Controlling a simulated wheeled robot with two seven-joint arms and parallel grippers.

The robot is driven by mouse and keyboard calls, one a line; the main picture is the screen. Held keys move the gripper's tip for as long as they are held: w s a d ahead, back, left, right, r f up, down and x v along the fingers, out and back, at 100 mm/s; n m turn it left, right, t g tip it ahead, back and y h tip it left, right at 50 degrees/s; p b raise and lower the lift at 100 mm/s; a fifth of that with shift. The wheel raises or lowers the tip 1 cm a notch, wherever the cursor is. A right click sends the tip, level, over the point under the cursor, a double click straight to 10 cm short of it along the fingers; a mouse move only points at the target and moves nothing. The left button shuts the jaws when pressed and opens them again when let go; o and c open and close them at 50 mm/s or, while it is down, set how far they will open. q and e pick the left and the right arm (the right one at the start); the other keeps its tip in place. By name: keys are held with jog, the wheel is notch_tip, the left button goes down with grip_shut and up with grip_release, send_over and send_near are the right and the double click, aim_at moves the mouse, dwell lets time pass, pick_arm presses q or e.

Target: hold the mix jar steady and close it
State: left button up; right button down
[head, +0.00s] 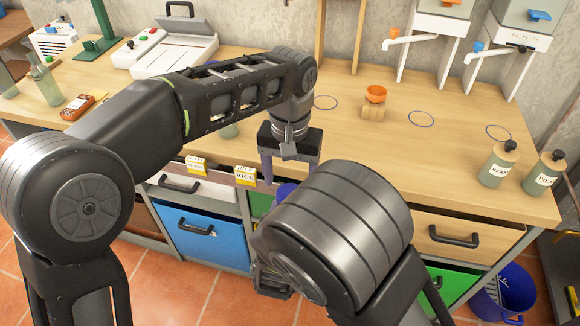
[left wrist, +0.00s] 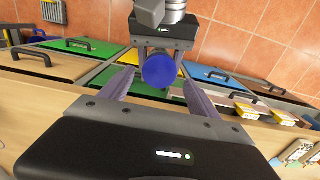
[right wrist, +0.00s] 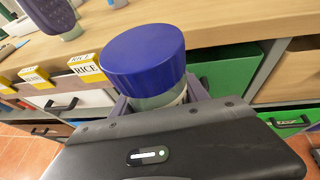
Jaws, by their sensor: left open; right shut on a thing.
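The mix jar (right wrist: 160,100) is a pale greenish jar with a ribbed blue lid (right wrist: 143,58) on top. My right gripper (right wrist: 157,98) is shut around the jar's body, below the lid. Whether the lid is tight cannot be told. In the left wrist view the lid (left wrist: 158,70) shows between and beyond the two fingers of my left gripper (left wrist: 157,88), which is open and empty. My right arm hides the jar's body there.
White dispensers (head: 438,30) stand at the back. Labelled boxes (head: 245,175) sit along the front edge, above coloured drawers (head: 203,238).

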aim_at(290, 191)
pick_arm(q)
jog(key=shift+f, duration=2.15)
jog(key=c, duration=1.5)
jog(key=o, duration=1.7)
jog(key=shift+c, duration=0.2)
jog(key=shift+r, duration=0.1)
notch_tip(290, 191, up, 7)
jog(key=shift+r, duration=0.2)
